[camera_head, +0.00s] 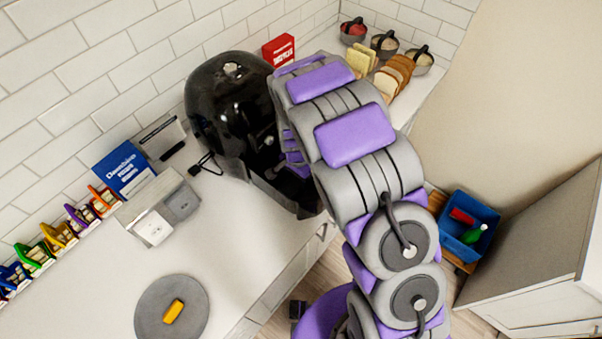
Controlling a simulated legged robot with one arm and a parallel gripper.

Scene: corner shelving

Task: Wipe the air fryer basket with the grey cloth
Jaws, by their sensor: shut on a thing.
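The glossy black air fryer (232,105) stands on the counter against the tiled wall. A dark basket (282,196) with a grey rim seems to stand out at its front, partly behind my arm. My gripper (293,158) is at the front of the fryer, by the basket. Its fingers are mostly hidden behind my arm links. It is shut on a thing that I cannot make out. I cannot clearly pick out the grey cloth in this view.
A round grey mat (150,318) with a yellow block (173,311) lies at the front of the counter. A silver double-slot appliance (165,215) and a blue box (124,170) stand left of the fryer. Bread slices (390,78) are behind my arm. A blue bin (468,225) stands at right.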

